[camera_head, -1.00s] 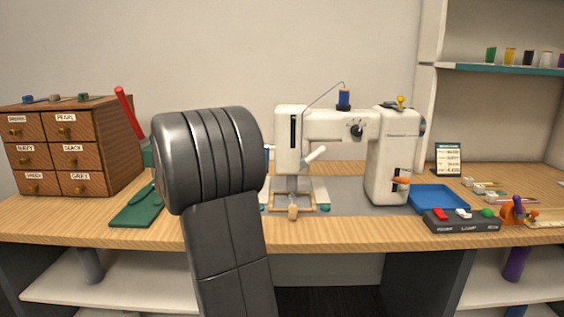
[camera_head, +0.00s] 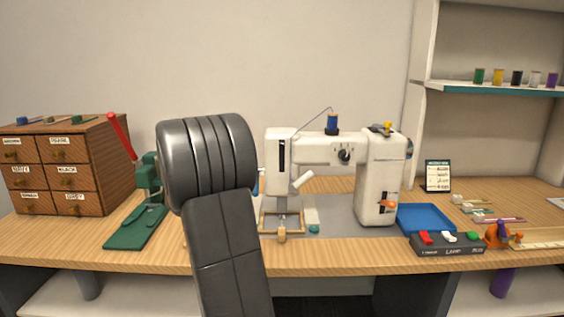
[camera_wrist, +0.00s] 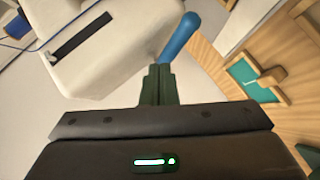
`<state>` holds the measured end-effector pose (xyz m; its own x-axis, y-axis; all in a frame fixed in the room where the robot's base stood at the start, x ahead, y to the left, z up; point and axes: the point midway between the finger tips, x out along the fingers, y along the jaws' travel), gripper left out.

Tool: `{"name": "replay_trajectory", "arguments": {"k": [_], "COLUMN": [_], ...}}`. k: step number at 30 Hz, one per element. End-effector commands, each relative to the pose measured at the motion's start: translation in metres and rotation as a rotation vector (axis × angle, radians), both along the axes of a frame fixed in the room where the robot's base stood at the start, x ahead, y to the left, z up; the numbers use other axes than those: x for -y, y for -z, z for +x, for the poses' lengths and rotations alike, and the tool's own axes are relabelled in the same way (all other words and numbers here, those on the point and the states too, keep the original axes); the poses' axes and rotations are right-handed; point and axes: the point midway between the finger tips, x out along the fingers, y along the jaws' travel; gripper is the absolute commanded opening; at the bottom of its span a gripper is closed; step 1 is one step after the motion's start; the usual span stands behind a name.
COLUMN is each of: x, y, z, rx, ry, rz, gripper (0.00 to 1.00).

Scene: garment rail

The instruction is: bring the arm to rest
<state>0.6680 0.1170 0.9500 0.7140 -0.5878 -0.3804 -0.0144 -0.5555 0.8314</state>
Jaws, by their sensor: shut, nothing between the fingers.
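My gripper (camera_wrist: 159,80) shows in the wrist view with its two dark green fingers together and nothing between them. It is close to the white sewing machine (camera_wrist: 105,45), whose head fills the upper left there. A blue lever (camera_wrist: 180,37) lies just beyond the fingertips; I cannot tell whether they touch. In the head view my grey arm stands left of the sewing machine (camera_head: 380,180) and hides the gripper.
A brown drawer cabinet (camera_head: 90,165) and a green press with a red handle (camera_head: 140,225) stand at left. A wooden frame (camera_head: 268,222) is under the needle. A blue tray (camera_head: 425,218) and control box (camera_head: 447,244) are at right. Thread spools line the shelf (camera_head: 495,88).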

Motion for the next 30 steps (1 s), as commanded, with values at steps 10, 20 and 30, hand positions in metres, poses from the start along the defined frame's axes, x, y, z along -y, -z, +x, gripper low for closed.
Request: {"name": "replay_trajectory", "arguments": {"k": [10,20,30], "x": [0.001,0.002,0.005], "y": [-0.012,-0.018,-0.023], "z": [0.0,0.002,0.005], "rx": [-0.068,-0.14,-0.212], "ry": [0.001,0.001,0.0], "rz": [-0.001,0.001,-0.001], "gripper": [0.0,0.0,0.0]}}
